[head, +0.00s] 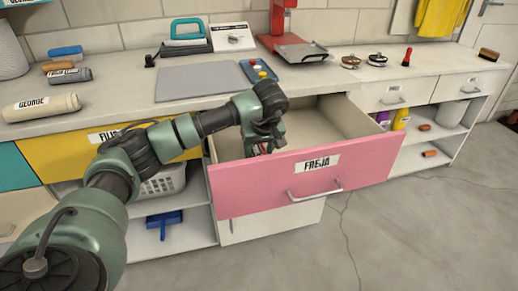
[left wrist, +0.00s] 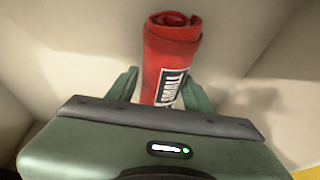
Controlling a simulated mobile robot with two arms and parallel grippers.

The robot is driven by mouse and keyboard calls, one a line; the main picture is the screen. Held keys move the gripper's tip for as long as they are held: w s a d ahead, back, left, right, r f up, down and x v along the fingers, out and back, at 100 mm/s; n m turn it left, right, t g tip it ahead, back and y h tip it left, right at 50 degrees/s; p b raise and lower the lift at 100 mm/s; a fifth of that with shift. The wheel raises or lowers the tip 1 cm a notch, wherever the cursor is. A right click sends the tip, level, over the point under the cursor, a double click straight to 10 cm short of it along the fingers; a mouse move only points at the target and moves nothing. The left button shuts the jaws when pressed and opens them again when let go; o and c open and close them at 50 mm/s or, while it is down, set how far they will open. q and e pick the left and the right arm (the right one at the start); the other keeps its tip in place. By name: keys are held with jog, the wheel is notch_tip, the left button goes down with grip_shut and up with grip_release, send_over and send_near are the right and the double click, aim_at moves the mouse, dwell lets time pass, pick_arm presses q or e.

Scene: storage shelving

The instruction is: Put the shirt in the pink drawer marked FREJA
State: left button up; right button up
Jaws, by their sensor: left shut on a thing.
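The pink drawer (head: 250,190) marked FREJA is pulled open under the counter, with a silver handle on its front. My left gripper (head: 262,147) reaches down into it near its left end. In the left wrist view my left gripper (left wrist: 165,98) is shut on a red rolled shirt (left wrist: 172,45) with a dark-and-white name label, partly readable. Pale drawer walls and floor surround the shirt there. In the head view the shirt is mostly hidden behind the gripper and drawer front; I cannot tell whether it touches the drawer floor. My right gripper is not in view.
A yellow drawer (head: 75,153) is left of the pink one. Rolled cloths (head: 42,107) labelled GEORGE and others lie on the counter's left. A grey mat (head: 200,82), a blue tray (head: 258,71) and a red stand (head: 283,30) are behind. The drawer's right side is empty.

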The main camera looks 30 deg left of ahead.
pick_arm(q)
jog(key=o, duration=1.2)
jog(key=shift+o, duration=1.4)
jog(key=shift+r, duration=0.2)
jog(key=p+v, duration=0.2)
jog(key=v, duration=1.1)
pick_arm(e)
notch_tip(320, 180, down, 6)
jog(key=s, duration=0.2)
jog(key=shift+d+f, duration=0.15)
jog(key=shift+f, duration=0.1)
pick_arm(q)
jog(key=shift+a+f, duration=0.1)
jog(key=shift+a, duration=0.05)
